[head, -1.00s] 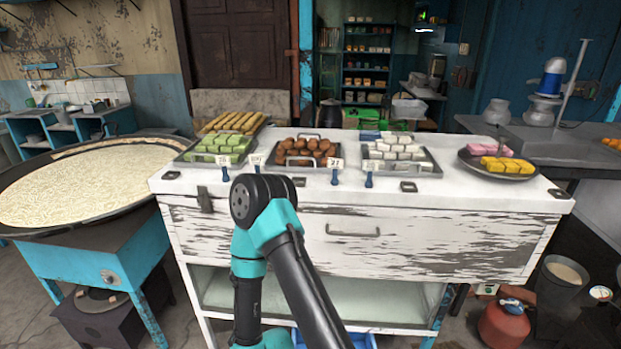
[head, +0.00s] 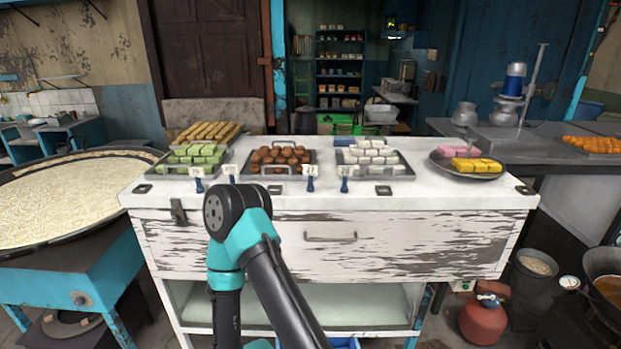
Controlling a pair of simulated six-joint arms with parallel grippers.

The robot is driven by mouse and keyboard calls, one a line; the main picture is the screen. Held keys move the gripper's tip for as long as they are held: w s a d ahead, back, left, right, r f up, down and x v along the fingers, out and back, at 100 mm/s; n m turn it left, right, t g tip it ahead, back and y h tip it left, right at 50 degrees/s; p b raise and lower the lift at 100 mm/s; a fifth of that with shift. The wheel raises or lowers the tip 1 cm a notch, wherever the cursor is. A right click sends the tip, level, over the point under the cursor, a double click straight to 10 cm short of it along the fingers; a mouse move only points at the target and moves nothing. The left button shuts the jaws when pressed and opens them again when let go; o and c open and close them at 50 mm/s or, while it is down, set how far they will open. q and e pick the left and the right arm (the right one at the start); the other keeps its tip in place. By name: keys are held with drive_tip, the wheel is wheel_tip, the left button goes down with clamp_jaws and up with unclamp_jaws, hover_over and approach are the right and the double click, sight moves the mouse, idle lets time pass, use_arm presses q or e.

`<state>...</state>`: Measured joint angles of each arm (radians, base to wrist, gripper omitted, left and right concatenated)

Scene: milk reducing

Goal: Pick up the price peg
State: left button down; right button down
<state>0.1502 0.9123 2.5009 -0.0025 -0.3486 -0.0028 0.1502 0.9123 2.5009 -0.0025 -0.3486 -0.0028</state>
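Several price pegs with blue stems and small white price cards stand along the front of the white counter (head: 450,200). One price peg (head: 198,185) is at the left by the green sweets. Another price peg (head: 232,178) is just right of it. A third price peg (head: 310,184) is by the brown sweets, and one more price peg (head: 345,184) is by the white sweets. A teal and black link of one of my arms rises in front of the counter. Neither of my grippers shows, and nothing is seen holding a peg.
Trays of green sweets (head: 198,153), brown sweets (head: 280,157) and white sweets (head: 370,157) sit behind the pegs. A round plate (head: 439,164) of pink and yellow sweets is at the right. A large round pan (head: 60,195) stands left, a red gas cylinder (head: 486,322) lower right.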

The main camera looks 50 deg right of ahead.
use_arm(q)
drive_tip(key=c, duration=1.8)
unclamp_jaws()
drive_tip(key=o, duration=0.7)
